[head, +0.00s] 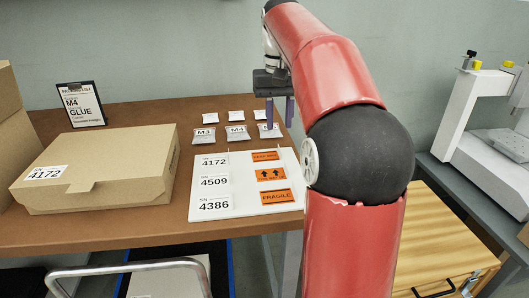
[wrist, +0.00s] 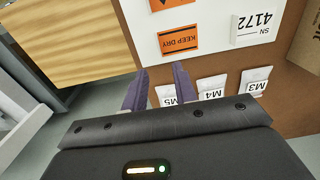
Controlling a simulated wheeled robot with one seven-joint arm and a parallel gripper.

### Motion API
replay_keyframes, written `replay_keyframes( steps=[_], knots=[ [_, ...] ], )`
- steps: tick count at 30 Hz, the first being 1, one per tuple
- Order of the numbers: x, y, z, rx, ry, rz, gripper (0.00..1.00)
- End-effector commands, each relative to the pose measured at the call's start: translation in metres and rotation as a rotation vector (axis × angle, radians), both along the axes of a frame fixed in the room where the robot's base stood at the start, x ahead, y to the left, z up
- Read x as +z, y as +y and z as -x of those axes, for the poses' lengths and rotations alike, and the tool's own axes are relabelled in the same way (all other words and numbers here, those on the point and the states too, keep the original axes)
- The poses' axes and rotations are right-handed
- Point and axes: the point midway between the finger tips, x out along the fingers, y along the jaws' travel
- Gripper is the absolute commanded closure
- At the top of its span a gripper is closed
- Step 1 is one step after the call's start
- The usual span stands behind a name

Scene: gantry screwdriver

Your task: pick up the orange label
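Three orange labels lie in a column on the right side of a white board (head: 240,191): a KEEP DRY label (head: 265,156) at the top, an arrows label (head: 271,174) in the middle and a FRAGILE label (head: 276,197) at the bottom. The wrist view shows the KEEP DRY label (wrist: 178,40) just beyond the fingertips and part of another orange label (wrist: 172,3). My gripper (head: 279,122) is open and empty, fingers down, above the table near the M5 bag. In the wrist view its purple fingers (wrist: 161,72) are spread apart. They touch no label.
Small bags marked M3 (head: 204,135), M4 (head: 238,133) and M5 (head: 269,131) lie behind the board, with several more small bags behind them. White number labels (head: 214,181) lie on the board's left. A cardboard box (head: 95,190) and packaging list (head: 82,105) stand left.

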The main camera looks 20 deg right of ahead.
Motion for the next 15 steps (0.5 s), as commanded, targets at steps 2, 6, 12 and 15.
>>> replay_keyframes(
  steps=[2, 6, 12, 15],
  knots=[
    [-0.011, 0.0, 0.001, 0.0, 0.001, 0.0, 0.72],
    [-0.029, 0.001, 0.006, 0.0, 0.0, 0.0, 0.72],
    [-0.057, 0.002, 0.01, 0.001, 0.0, 0.0, 0.72],
    [-0.063, 0.002, 0.01, 0.002, -0.001, 0.0, 0.72]
  ],
)
